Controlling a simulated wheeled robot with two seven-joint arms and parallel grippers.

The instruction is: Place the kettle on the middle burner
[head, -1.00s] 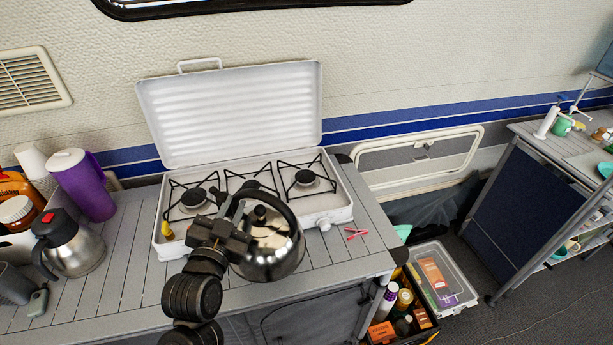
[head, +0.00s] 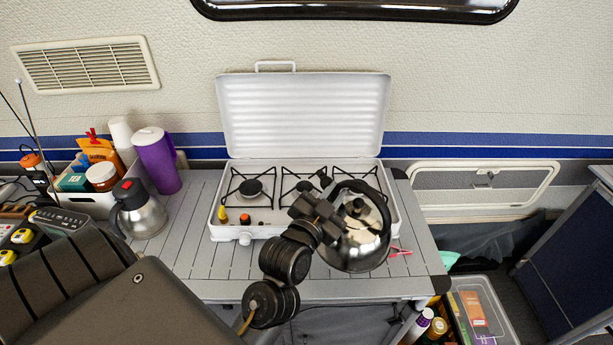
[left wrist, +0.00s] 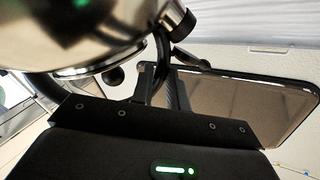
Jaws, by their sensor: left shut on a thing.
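The kettle (head: 357,245) is shiny steel with a black handle and a black lid knob. My left gripper (head: 322,213) is shut on its handle and holds it in front of the right part of the stove (head: 245,228). The kettle hides the right burner and part of the stove's front edge. The middle burner (head: 303,188) shows behind my gripper, with a black wire grate and nothing seen on it. The left wrist view shows the kettle's shiny body (left wrist: 90,35) close up, and the gripper's fingers (left wrist: 160,85) at the dark handle. My right gripper is not in view.
The stove's white lid (head: 304,115) stands open behind the burners. A steel jug (head: 143,217) and a purple pitcher (head: 157,165) stand to the left. Red-handled tongs (head: 401,252) lie to the right of the kettle.

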